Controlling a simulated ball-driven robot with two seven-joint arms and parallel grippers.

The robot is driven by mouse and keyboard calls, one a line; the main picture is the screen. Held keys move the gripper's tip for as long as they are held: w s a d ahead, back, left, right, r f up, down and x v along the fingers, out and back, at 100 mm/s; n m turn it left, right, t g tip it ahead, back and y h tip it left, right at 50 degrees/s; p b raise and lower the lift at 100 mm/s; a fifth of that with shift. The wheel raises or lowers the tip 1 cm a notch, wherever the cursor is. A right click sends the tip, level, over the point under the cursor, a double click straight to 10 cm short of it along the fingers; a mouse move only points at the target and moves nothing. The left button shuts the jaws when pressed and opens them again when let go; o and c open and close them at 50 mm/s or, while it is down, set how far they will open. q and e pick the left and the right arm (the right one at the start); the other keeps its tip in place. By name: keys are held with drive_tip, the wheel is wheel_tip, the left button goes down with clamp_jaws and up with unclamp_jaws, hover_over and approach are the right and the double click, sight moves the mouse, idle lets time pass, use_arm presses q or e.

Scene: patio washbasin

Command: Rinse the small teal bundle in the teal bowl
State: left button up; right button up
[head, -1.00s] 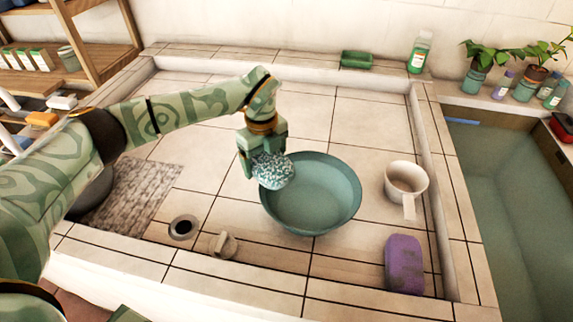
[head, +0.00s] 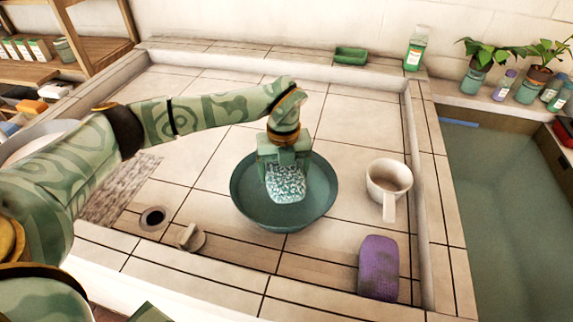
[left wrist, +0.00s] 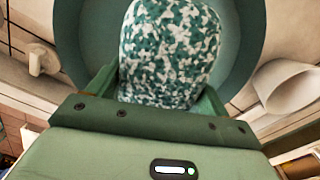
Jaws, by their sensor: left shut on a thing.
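The small teal bundle (head: 285,184), speckled teal and white, is held in my left gripper (head: 284,168), which is shut on it. In the head view the bundle hangs over the inside of the teal bowl (head: 243,197). I cannot tell whether it touches the water or the bowl's bottom. In the left wrist view the bundle (left wrist: 168,50) sits between the fingers, with the bowl's wall (left wrist: 245,40) around and behind it. The gripper hides part of the bowl's far side. My right gripper is not in view.
A white mug with a handle (head: 388,186) stands right of the bowl. A purple sponge-like block (head: 379,267) lies at the front right. A drain hole (head: 153,218) and a plug (head: 191,237) are at the left front. A water-filled trough (head: 500,190) lies far right.

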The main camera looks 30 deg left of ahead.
use_arm(q)
drive_tip(key=shift+f+b, duration=1.1)
drive_tip(key=shift+f, duration=2.65)
